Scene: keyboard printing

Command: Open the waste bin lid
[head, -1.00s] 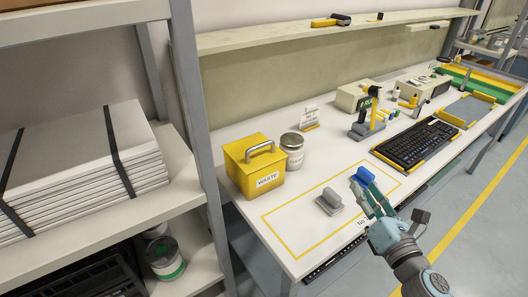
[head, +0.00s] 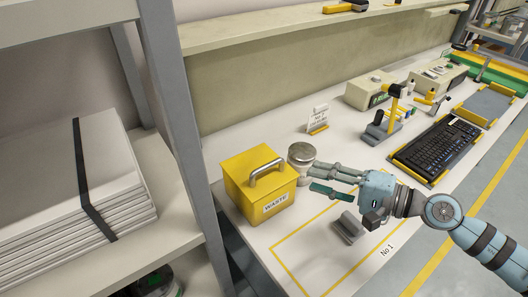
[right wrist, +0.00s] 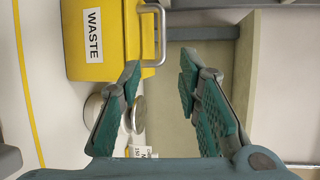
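The yellow waste bin (head: 250,205) stands on the white table beside the shelf rack, with a WASTE label on its front. Its lid (head: 240,165) is shut and carries a grey bar handle (head: 268,172). My right gripper (head: 311,181) is open and empty, right of the bin and apart from the handle, pointing left toward it. In the right wrist view, the bin (right wrist: 105,45) and handle (right wrist: 159,30) lie beyond the open fingers of the gripper (right wrist: 160,72). My left gripper is not in view.
A lidded round tin (head: 301,155) stands just right of the bin, close behind my right fingers. A grey block (head: 348,228) lies in the yellow-outlined area. The shelf rack post (head: 185,150) rises left of the bin. A keyboard (head: 437,147) lies farther right.

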